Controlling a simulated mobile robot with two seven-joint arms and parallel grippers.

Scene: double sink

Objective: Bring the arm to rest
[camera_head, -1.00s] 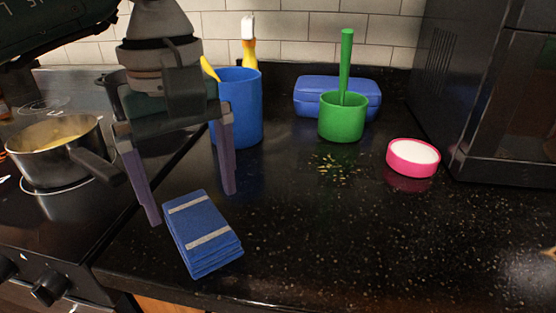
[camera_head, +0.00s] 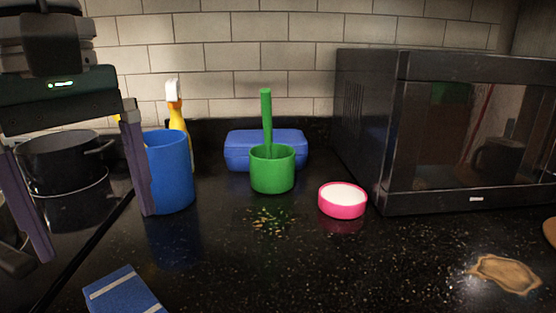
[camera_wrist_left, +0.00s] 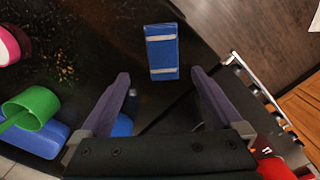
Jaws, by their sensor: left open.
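My left gripper (camera_head: 88,200) is at the left of the head view, its two dark purple fingers spread wide apart. It is open and empty, in front of the stove and the blue cup (camera_head: 170,172). In the left wrist view the open fingers (camera_wrist_left: 160,95) have nothing between them. A blue bundle with two pale bands (camera_head: 124,292) lies on the counter, cut by the bottom edge of the head view. The bundle (camera_wrist_left: 162,52) lies beyond the fingertips in the left wrist view, apart from them. My right gripper is in neither view.
A green mortar with a pestle (camera_head: 272,170), a pink-rimmed white dish (camera_head: 342,201) and a blue box (camera_head: 236,150) stand on the counter. A black microwave (camera_head: 388,130) is at right. Crumbs (camera_head: 266,220) and a brown stain (camera_head: 505,274) mark the counter. A pot (camera_head: 62,155) is on the stove.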

